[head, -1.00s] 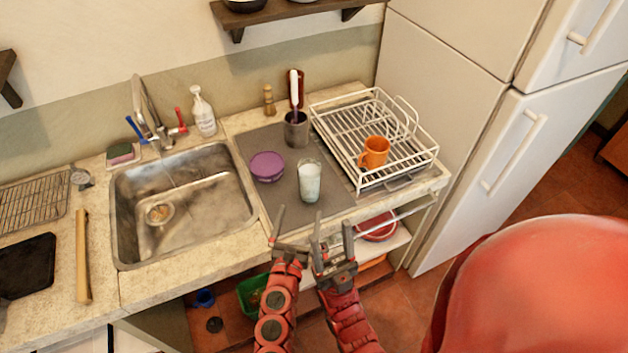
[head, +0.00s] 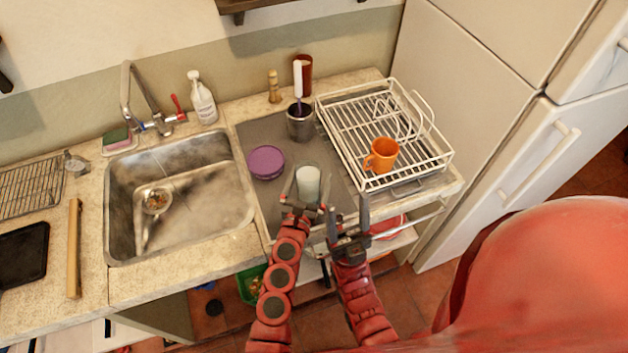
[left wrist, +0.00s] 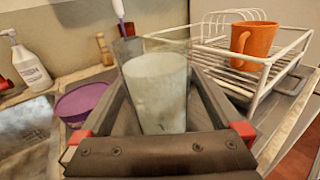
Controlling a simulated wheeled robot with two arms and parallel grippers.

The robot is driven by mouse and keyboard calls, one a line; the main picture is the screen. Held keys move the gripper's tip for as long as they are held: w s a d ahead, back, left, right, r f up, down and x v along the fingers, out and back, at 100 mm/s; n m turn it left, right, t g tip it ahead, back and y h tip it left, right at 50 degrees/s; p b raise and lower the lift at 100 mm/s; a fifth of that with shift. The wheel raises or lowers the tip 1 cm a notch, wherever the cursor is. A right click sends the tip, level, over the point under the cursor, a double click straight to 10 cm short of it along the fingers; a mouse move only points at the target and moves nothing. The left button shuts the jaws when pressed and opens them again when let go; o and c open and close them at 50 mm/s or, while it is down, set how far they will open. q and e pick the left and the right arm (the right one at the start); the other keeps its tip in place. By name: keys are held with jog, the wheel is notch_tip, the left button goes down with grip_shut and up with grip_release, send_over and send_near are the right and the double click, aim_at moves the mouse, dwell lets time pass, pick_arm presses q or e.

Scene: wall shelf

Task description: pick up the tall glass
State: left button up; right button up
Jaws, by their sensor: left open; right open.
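The tall glass (head: 307,184), clear with a whitish content, stands upright on the grey mat (head: 268,131) near the counter's front. In the left wrist view the glass (left wrist: 158,95) fills the middle, between the two fingers. My left gripper (head: 306,188) is open, with its fingers on either side of the glass; whether they touch it I cannot tell. My right gripper (head: 347,213) is open and empty, in front of the counter edge and to the right of the left one.
A purple bowl (head: 266,162) sits left of the glass. A dark utensil cup (head: 300,124) stands behind it. The white dish rack (head: 440,160) with an orange mug (head: 381,154) is at right. The sink (head: 180,205) lies to the left.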

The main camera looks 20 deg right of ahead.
pick_arm(q)
jog(key=shift+s+a+r, duration=0.25)
jog(key=shift+s+a, duration=0.15)
jog(key=shift+c, duration=0.7)
jog(key=shift+s+a+r, duration=0.1)
jog(key=shift+s, duration=0.05)
jog(key=shift+c, duration=1.3)
jog(key=shift+w+d+f, duration=0.2)
jog(key=c, duration=0.7)
grip_shut()
jog(key=shift+r, duration=0.15)
